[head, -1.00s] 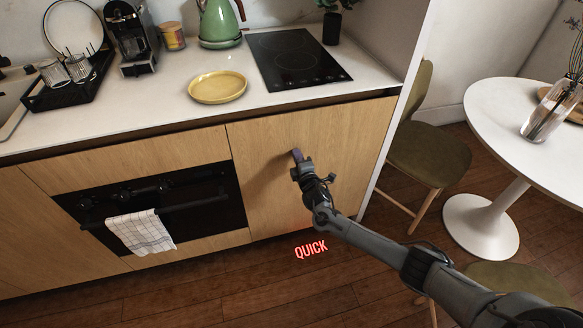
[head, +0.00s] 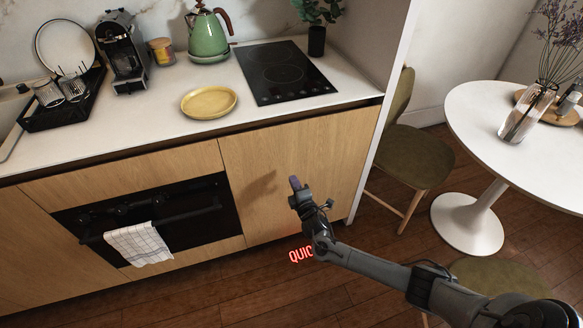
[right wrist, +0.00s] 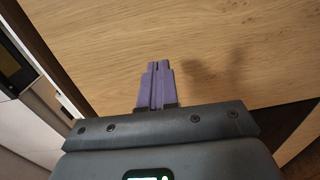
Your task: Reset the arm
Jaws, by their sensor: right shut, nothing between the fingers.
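My right gripper (head: 295,184) is in front of the wooden cabinet door (head: 300,150) below the counter. Its arm comes in from the lower right. In the right wrist view the purple fingers of my right gripper (right wrist: 157,72) are together with nothing between them, facing the wood panel (right wrist: 215,40). The gripper's shadow falls on the door, and the gripper appears apart from it. My left gripper is not in view.
A white counter (head: 150,130) holds a yellow plate (head: 209,103), a green kettle (head: 208,35) and a black hob (head: 283,72). A towel (head: 138,243) hangs on the oven. A chair (head: 412,155) and a white round table (head: 480,120) stand at the right.

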